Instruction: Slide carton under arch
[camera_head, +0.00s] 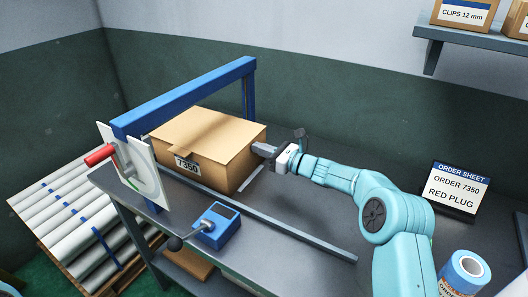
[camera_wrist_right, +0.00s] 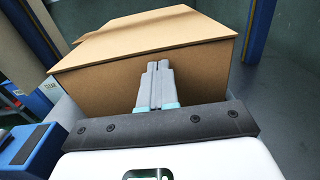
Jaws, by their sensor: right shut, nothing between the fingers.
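A brown cardboard carton (camera_head: 210,145) with a label reading 7350 stands closed on the grey bench. The blue arch (camera_head: 190,92) stands over the bench at the left, and the carton's far left part is next to or beneath its beam; exactly how far under is hard to tell. My right gripper (camera_head: 262,149) is shut and empty, its fingertips at the carton's right side. In the right wrist view the shut fingers (camera_wrist_right: 157,68) point at the carton's side face (camera_wrist_right: 205,75) and seem to touch it. My left gripper is not in view.
A blue box with a black-knobbed lever (camera_head: 215,226) sits at the bench's front. A metal rail (camera_head: 290,232) runs along the bench. A white panel with a red handle (camera_head: 100,155) is on the arch's near end. An order sheet stand (camera_head: 455,190) and blue tape roll (camera_head: 466,275) are at the right.

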